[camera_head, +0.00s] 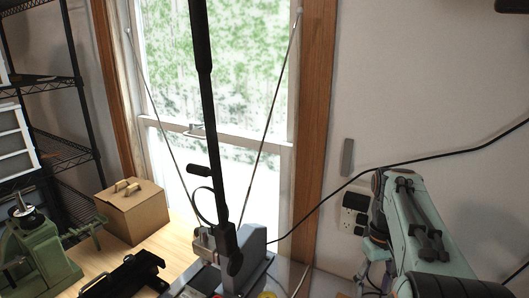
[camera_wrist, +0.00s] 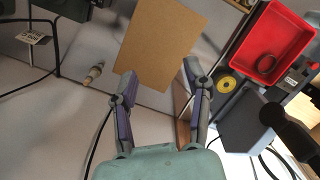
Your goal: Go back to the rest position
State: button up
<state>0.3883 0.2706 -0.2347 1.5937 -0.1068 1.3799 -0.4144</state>
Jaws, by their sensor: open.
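My gripper (camera_wrist: 158,92) is open in the wrist view, its two dark purple-grey fingers spread apart with nothing between the tips. A flat brown board (camera_wrist: 163,42) lies beyond the fingertips; I cannot tell its distance from them. In the head view my pale green arm (camera_head: 425,225) is at the lower right, in front of the wall. The gripper's fingers are mostly hidden there behind or below the arm.
In the head view a grey machine with a tall black lever (camera_head: 208,110) stands before the window. A red bin (camera_wrist: 274,43) and a yellow disc (camera_wrist: 227,84) show in the wrist view. A black cable (camera_head: 400,160) crosses the wall.

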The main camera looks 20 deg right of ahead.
jog(key=s+a+r+n+t, duration=0.15)
jog(key=s+a, duration=0.25)
jog(key=a, duration=0.4)
jog(key=s+a+r+n+t, duration=0.15)
jog(key=s+a, duration=0.25)
jog(key=a, duration=0.5)
jog(key=s+a+f+g, duration=0.2)
jog(key=s+a+f, duration=0.2)
jog(key=s+f, duration=0.3)
jog(key=shift+s+f+m+y, duration=0.3)
jog(key=shift+s+f, duration=0.1)
jog(key=shift+s, duration=0.5)
